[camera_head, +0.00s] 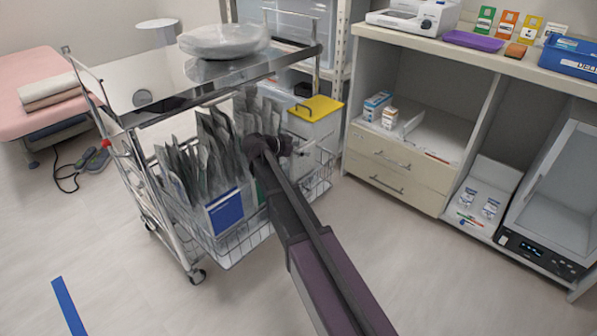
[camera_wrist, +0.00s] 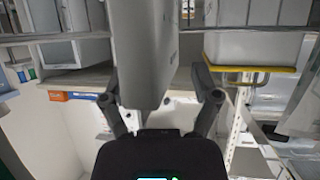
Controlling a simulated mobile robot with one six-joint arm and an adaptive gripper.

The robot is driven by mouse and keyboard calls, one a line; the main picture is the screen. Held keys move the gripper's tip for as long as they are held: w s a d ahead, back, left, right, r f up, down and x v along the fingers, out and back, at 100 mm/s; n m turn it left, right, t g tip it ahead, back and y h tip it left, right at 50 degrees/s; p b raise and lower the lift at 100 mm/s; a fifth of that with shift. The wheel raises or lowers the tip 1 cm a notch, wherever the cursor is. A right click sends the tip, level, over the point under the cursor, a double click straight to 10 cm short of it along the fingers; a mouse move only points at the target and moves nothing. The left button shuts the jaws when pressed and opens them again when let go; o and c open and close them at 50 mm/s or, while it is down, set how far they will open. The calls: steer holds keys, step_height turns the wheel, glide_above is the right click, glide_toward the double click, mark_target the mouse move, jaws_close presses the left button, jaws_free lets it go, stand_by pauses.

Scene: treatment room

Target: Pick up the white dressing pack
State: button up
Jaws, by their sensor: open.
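In the head view, my gripper (camera_head: 266,147) is at the wire basket of the trolley, beside upright pouches (camera_head: 185,172). In the wrist view, my gripper (camera_wrist: 156,76) has its two fingers spread apart. A pale grey-white flat pack (camera_wrist: 143,42) stands between the fingers, with a visible gap on the right finger's side; contact on the left is unclear. It looks like the white dressing pack, though I cannot read any label. In the head view, my arm and gripper hide part of the basket, and I cannot single this pack out.
Shelving (camera_head: 420,175) stands right.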

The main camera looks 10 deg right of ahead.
steer(key=shift+w+d+f, duration=0.1)
steer(key=shift+d+f, duration=0.05)
steer(key=shift+d, duration=0.05)
stand_by(0.4)
jaws_close()
